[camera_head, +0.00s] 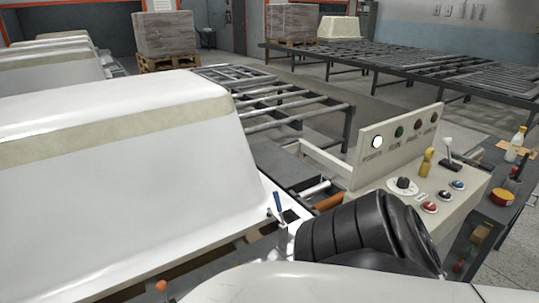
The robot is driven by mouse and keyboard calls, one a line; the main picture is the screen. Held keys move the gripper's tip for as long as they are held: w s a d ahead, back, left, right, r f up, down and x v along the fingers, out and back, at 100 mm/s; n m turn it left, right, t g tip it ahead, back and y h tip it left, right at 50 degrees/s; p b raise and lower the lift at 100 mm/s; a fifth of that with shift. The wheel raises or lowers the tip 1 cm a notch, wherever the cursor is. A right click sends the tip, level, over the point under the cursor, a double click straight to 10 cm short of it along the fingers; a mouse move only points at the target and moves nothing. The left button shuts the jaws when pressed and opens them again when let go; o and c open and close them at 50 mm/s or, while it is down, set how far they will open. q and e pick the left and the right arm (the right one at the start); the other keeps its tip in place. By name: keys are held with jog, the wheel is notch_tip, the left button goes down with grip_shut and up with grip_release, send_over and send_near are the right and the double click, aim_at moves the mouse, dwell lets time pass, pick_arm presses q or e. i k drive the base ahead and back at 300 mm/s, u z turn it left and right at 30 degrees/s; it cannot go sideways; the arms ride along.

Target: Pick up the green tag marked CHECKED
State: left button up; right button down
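I cannot make out a green tag marked CHECKED in the head view. Neither of my grippers shows. A black ribbed part and a pale curved part, which look like my own arm or body, fill the lower middle and hide what lies behind them.
A large white tub shell (130,180) fills the left. A beige control panel (375,190) with knobs, buttons and a lever stands to the right. Beside it a dark bench (487,213) holds a bottle (518,138) and a red-yellow round item (502,196). Roller conveyors (285,105) run behind.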

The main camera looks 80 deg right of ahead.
aim_at(469, 253)
jog(key=z, duration=4.5)
jog(key=k, duration=0.9)
jog(key=z, duration=1.15)
jog(key=i, duration=2.8)
jog(key=u, duration=1.35)
jog(key=i, duration=1.55)
jog(key=u, duration=2)
jog(key=i, duration=0.8)
jog(key=u, duration=0.2)
